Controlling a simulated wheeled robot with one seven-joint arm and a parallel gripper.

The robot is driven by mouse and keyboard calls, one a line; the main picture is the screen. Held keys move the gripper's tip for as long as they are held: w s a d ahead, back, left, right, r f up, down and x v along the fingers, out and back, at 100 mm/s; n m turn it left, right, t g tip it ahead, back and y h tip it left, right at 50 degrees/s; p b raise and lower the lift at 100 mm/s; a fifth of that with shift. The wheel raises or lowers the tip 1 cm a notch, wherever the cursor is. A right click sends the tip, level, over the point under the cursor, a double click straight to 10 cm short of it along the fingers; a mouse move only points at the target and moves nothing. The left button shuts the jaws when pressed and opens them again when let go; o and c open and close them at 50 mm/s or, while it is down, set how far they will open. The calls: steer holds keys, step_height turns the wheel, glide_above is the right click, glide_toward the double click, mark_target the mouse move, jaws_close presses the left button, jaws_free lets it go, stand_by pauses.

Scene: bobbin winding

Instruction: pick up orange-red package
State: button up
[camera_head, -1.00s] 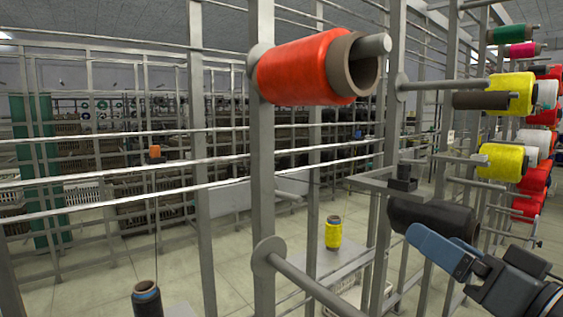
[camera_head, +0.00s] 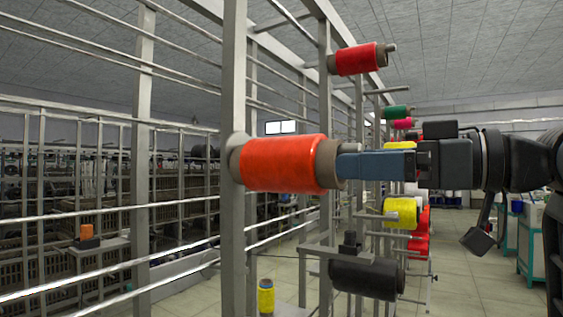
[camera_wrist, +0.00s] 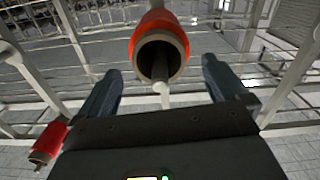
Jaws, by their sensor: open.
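The orange-red package (camera_head: 285,163) is a wound bobbin on a brown tube, set horizontally on a peg of the grey metal rack. My gripper (camera_head: 343,165) is at its free right end in the head view, with the fingers pointing left toward it. In the wrist view the package (camera_wrist: 160,42) shows its hollow tube end and the peg tip, centred ahead between the two spread blue fingers of my gripper (camera_wrist: 160,82). The jaws are open and hold nothing. Whether a finger touches the package cannot be told.
Another red package (camera_head: 357,59) sits on a higher peg behind. The rack post (camera_head: 233,90) stands left of the package.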

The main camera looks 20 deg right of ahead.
mark_target(325, 166)
steer(key=x, duration=0.2)
steer(key=p+x, duration=0.1)
steer(key=x, duration=0.1)
steer(key=p+x, duration=0.1)
steer(key=x, duration=0.1)
steer(key=shift+w+a+f, duration=0.15)
steer(key=shift+w+f, duration=0.1)
steer(key=shift+w, duration=0.05)
steer(key=shift+c, duration=0.3)
steer(key=c, duration=0.8)
